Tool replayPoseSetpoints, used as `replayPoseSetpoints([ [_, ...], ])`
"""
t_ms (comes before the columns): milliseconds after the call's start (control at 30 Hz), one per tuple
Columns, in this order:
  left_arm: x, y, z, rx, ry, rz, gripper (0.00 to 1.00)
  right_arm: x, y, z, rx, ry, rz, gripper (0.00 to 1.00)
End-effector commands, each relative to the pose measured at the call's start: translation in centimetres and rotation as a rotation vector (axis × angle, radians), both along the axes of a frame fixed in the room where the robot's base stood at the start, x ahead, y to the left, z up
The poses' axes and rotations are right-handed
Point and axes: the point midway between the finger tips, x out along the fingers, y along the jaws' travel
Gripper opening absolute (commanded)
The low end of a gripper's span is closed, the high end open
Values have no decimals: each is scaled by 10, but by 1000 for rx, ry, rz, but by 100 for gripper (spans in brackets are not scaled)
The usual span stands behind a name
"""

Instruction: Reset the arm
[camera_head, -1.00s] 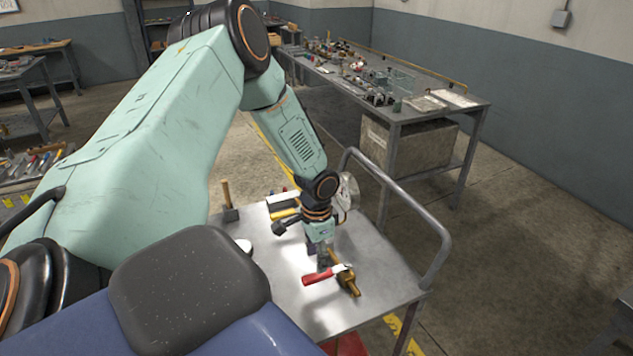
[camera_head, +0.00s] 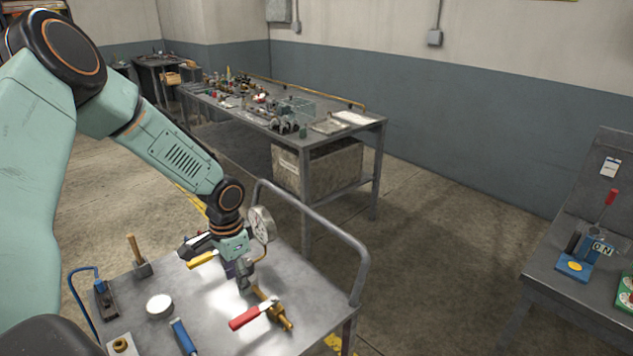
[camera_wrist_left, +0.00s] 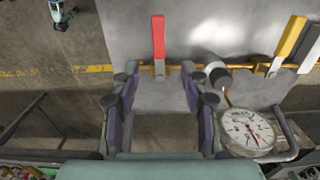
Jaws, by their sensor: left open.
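My left gripper (camera_head: 243,280) is open over the metal cart top (camera_head: 215,325), beside a brass valve (camera_head: 280,315) with a red handle (camera_head: 245,318). The red handle (camera_wrist_left: 158,38) and the brass pipe (camera_wrist_left: 175,67) lie just beyond the fingertips there. A round pressure gauge (camera_head: 262,225) stands behind the gripper; it also shows in the left wrist view (camera_wrist_left: 248,132). My right gripper is not in view.
A hammer (camera_head: 138,262), a white disc (camera_head: 160,305) and a blue-handled tool (camera_head: 184,337) lie on the cart. A curved rail (camera_head: 330,230) edges its right side. A cluttered workbench (camera_head: 290,135) stands behind, another bench (camera_head: 570,290) at right. Floor between is clear.

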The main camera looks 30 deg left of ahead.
Motion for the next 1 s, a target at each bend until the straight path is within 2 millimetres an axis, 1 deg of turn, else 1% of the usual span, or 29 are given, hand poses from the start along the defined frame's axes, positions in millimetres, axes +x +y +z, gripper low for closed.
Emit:
replayPoseSetpoints([
  [167, 2, 0, 0, -1, -7, 4, 45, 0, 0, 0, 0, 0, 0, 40],
  [267, 14, -5, 0, -23, -65, 27, 45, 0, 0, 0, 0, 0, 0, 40],
  [367, 30, -31, -1, -109, -165, 95, 45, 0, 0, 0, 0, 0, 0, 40],
  [433, 39, -59, -1, -180, -237, 152, 45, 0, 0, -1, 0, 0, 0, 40],
  [467, 40, -71, -6, -207, -260, 176, 45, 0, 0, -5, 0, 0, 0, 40],
  [500, 40, -87, -14, -237, -284, 208, 45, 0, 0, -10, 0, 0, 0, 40],
  [567, 36, -110, -32, -274, -308, 257, 45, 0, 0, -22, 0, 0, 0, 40],
  [600, 31, -125, -46, -291, -319, 291, 45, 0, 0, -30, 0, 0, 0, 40],
  [667, 18, -145, -71, -305, -326, 343, 45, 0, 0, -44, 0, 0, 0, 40],
  [700, 8, -155, -88, -307, -326, 374, 45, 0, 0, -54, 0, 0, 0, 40],
  [733, 0, -162, -100, -304, -326, 396, 45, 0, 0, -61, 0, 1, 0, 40],
  [833, -32, -178, -140, -276, -312, 455, 45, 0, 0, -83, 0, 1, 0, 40],
  [900, -57, -186, -166, -245, -294, 483, 45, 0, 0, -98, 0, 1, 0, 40],
  [967, -79, -190, -188, -213, -276, 498, 45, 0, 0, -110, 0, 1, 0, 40],
  [1000, -94, -192, -201, -189, -263, 505, 45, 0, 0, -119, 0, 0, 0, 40],
])
